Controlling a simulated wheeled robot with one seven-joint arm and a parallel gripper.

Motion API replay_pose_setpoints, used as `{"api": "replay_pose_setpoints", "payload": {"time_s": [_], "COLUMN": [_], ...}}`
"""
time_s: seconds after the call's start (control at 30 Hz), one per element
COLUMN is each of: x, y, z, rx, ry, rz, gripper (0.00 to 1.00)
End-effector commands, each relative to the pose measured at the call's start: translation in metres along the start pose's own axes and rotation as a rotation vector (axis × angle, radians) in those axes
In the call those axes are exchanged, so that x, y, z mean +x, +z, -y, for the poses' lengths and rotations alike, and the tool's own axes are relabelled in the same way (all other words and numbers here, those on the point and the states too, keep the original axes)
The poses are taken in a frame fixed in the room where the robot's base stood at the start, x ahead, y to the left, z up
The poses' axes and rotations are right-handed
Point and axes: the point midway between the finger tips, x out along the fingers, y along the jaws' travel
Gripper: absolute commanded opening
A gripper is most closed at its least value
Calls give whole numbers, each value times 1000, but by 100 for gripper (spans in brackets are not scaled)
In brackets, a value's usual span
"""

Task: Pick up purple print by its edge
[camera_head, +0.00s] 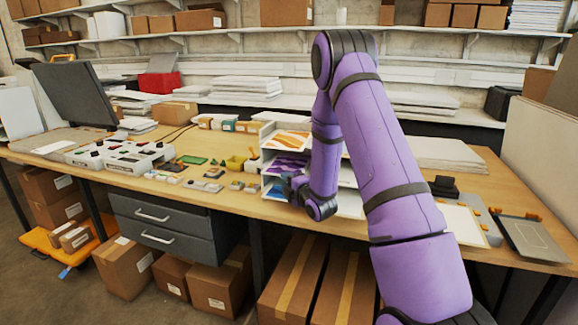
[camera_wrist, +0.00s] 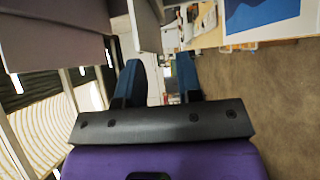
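A white tiered rack (camera_head: 268,160) stands near the table's front edge, with prints on its shelves. An orange print (camera_head: 287,140) lies on the top level. A purple print (camera_head: 284,164) lies on the level below, partly hidden by my arm. My gripper (camera_head: 290,182) is at the front of the rack, small and partly merged with the wrist in the head view. In the wrist view my gripper (camera_wrist: 158,82) has its two blue fingers apart with nothing visible between them. A blue-patterned print (camera_wrist: 262,14) shows at that view's upper right.
A grey control console (camera_head: 120,155) and small colored parts lie left of the rack. White paper stacks (camera_head: 446,155) and a clipboard (camera_head: 530,237) are to the right. Drawers (camera_head: 165,225) and cardboard boxes (camera_head: 305,285) fill space under the table.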

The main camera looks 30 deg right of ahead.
Motion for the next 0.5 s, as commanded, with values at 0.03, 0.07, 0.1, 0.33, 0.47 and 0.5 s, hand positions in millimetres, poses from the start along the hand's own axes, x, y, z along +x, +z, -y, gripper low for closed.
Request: {"api": "replay_pose_setpoints", "payload": {"time_s": [0.03, 0.07, 0.1, 0.33, 0.47, 0.5], "x": [6, 10, 16, 43, 47, 47], "y": [-2, -2, -4, -5, -6, -6], "z": [-1, -2, -3, -4, -4, -4], "rx": [0, 0, 0, 0, 1, 1], "ry": [2, 2, 2, 1, 0, 0], "rz": [-1, -1, -1, 0, 0, 0], "gripper": [33, 33, 33, 33, 33, 33]}}
